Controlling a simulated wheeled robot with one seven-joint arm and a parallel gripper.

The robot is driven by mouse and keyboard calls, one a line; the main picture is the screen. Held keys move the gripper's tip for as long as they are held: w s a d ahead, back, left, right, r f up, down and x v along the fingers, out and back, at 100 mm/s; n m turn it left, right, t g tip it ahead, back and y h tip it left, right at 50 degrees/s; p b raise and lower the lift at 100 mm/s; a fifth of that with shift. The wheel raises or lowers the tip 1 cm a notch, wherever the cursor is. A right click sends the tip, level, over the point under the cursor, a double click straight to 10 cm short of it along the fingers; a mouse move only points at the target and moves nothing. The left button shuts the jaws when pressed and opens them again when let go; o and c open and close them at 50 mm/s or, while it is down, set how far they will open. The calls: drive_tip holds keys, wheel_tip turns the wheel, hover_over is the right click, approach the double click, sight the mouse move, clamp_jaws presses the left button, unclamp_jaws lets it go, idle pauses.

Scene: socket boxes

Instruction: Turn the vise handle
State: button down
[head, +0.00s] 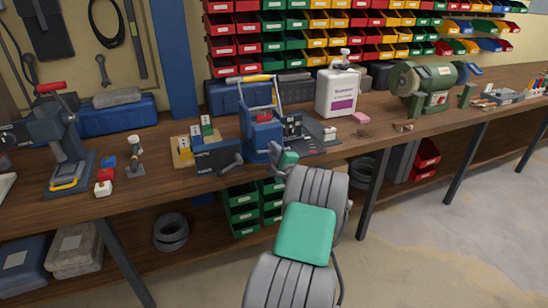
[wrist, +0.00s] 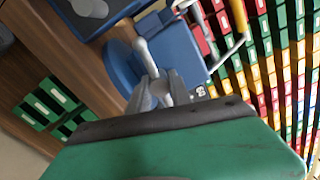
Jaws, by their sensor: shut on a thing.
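The blue vise (head: 262,138) stands near the front edge of the wooden workbench. In the wrist view its blue body (wrist: 178,45) fills the upper middle. The vise handle (wrist: 148,58) is a pale metal bar with a rounded end. My gripper (wrist: 160,92) has its two grey fingers on either side of the bar, shut on it. The bar's upper end sticks out beyond the fingers, and its middle is partly hidden between them. In the head view my gripper (head: 277,152) is at the front of the vise, and the handle there is hidden or too small to make out.
A dark block with a lever (head: 217,158) stands left of the vise. Green drawers (head: 241,205) sit below the bench. The floor at right is clear.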

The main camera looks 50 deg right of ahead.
drive_tip(key=shift+n, duration=0.4)
drive_tip(key=c, duration=1.2)
unclamp_jaws()
drive_tip(key=b+v, duration=0.1)
drive_tip(key=v, duration=0.6)
drive_tip(key=shift+s+a, duration=0.2)
drive_tip(key=shift+s, duration=0.15)
